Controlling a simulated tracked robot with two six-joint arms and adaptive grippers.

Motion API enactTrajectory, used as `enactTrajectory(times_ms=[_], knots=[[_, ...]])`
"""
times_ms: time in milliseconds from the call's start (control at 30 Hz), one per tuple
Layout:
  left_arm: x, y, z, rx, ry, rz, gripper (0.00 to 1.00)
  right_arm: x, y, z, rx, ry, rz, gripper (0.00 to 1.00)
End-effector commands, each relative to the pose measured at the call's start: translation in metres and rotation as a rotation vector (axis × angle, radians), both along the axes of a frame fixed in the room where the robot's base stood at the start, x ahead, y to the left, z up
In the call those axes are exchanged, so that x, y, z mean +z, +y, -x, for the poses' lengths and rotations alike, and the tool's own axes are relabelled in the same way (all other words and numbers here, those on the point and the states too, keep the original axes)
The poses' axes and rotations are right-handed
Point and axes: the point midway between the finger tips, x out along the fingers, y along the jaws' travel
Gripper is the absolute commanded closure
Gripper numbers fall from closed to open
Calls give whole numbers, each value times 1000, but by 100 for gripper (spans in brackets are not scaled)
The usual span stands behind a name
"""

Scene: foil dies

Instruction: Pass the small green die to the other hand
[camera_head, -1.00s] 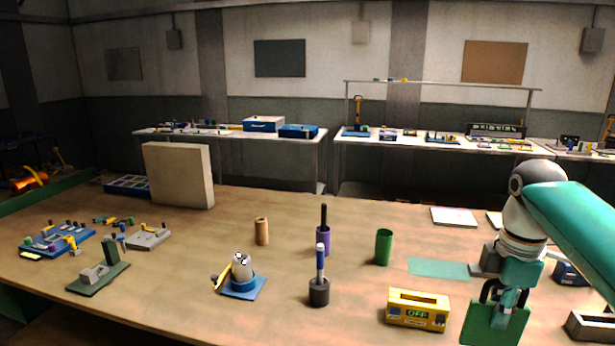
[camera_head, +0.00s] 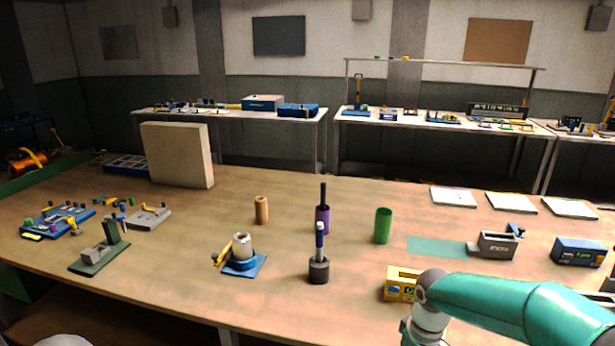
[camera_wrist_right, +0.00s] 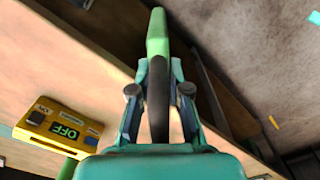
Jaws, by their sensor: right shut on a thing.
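The green die (camera_wrist_right: 157,32) shows nearly edge-on in the right wrist view, with a dark handle (camera_wrist_right: 158,105) on its near side. My right gripper (camera_wrist_right: 160,88) is shut on this handle, and the die points away from the jaws. In the head view my right arm comes in at the lower right; its jaws and the die are below the picture's edge. My left gripper is not in view. The right wrist view places the die beyond the table's front edge, with dark floor behind it.
A green cylinder (camera_head: 383,226), a dark holder (camera_head: 318,271) and a blue-based stand (camera_head: 243,265) are on the table (camera_head: 180,290). A teal mat (camera_head: 437,246) lies flat.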

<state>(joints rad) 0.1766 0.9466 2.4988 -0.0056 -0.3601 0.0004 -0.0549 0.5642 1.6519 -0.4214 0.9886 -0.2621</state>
Motion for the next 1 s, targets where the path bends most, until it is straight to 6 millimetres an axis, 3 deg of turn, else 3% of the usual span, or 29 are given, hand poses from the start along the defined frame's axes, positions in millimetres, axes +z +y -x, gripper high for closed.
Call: enactTrajectory(times_ms=[133,367,733,1000], knots=[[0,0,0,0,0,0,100,-16,10,-6,-248,0,1,100],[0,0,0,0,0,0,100,-18,16,-21,-510,-3,0,100],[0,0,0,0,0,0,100,-25,27,-23,-580,-2,0,100],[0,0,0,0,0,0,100,-59,75,-30,-657,1,2,100]])
